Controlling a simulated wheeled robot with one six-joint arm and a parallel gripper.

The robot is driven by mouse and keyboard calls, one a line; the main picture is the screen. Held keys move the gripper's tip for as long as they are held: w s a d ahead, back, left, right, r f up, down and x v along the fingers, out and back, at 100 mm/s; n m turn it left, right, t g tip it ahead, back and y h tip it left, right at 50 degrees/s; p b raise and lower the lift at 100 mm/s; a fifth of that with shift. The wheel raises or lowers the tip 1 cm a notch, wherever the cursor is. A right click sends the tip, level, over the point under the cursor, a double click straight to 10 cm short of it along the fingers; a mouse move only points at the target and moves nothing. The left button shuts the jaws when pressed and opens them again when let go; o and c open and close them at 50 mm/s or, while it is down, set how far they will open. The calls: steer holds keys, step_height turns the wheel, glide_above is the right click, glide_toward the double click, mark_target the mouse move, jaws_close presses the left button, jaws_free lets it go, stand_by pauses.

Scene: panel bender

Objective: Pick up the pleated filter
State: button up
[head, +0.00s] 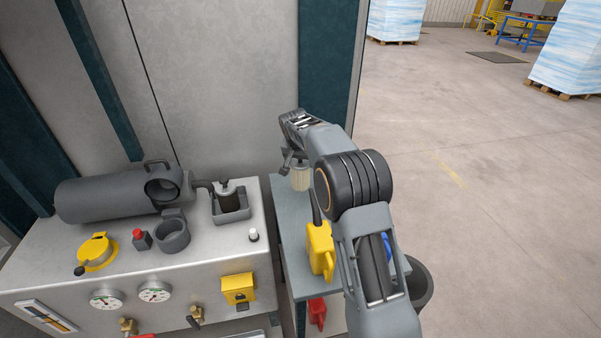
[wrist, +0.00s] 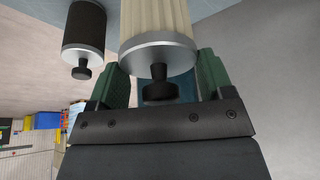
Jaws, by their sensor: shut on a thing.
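The pleated filter (head: 300,179) is a cream, ribbed cylinder at the back of the grey-blue side shelf (head: 293,265) in the head view. In the wrist view the pleated filter (wrist: 158,20) shows its ribbed side, a silver end cap and a black knob. My gripper (wrist: 163,75) has its green fingers on either side of it and is shut on it. In the head view my gripper (head: 292,160) is partly hidden by the wrist. Whether the filter touches the shelf is unclear.
A dark cylinder (wrist: 84,28) with a silver cap is close beside the filter in the wrist view. A yellow can (head: 320,248) stands on the shelf near my arm. The grey bench (head: 195,262) at left carries a housing (head: 110,194) and a dark-capped cylinder (head: 229,196).

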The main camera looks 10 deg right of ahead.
step_height(320, 180, up, 22)
steer(key=p, duration=0.3)
steer(key=shift+f+p, duration=0.25)
steer(key=shift+p, duration=0.15)
